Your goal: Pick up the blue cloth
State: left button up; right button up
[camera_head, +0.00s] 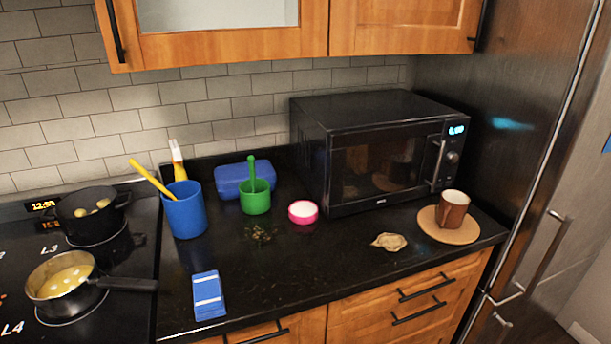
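The blue cloth (208,296) lies folded on the black countertop near its front edge, at the lower left of the counter. It is a small rectangle with white stripes near its ends. Nothing covers it. Neither of my grippers shows in the head view.
A stove (95,264) with a saucepan (62,283) and a black pot (91,226) is left of the cloth. The saucepan's handle (128,284) points towards the cloth. Behind are a blue cup (185,212) and green mortar (256,202).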

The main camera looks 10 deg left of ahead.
aim_at(209, 303)
jog(key=u, duration=0.85)
